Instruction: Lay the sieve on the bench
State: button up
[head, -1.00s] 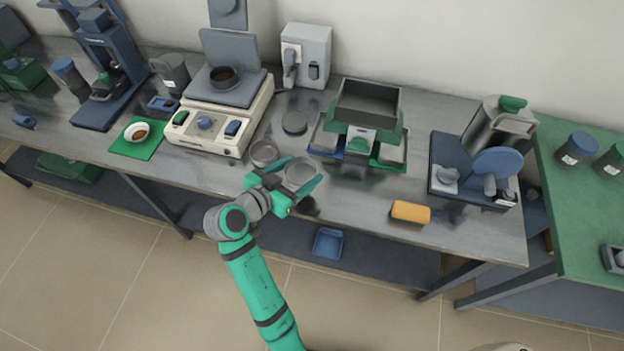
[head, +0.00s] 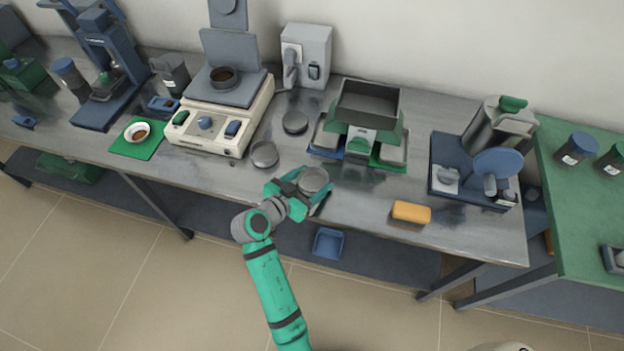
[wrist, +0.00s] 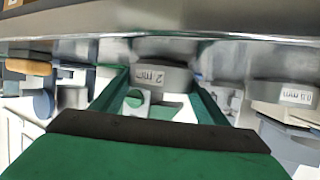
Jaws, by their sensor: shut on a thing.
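A round grey metal sieve (head: 314,179) sits between the two green fingers of my gripper (head: 313,188), over the front part of the steel bench (head: 350,205). My gripper is shut on this sieve. In the wrist view the sieve (wrist: 160,77) carries a "2 mm" label that appears upside down. I cannot tell whether its underside touches the bench. A second round sieve (head: 264,155) stands on the bench to the left; it shows in the wrist view (wrist: 285,94) with a label that seems to read 0.5 mm.
A dark round piece (head: 295,122) lies behind the second sieve. A sample splitter (head: 367,110) with trays stands behind my gripper. A balance (head: 208,125) is at left. An orange block (head: 411,212) lies right, near the front edge. Bare bench lies between it and my gripper.

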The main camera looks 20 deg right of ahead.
jog(key=shift+f, duration=0.1)
jog(key=o, duration=1.5)
jog(key=shift+o, duration=0.2)
jog(key=v, duration=1.2)
jog(key=shift+s, duration=0.1)
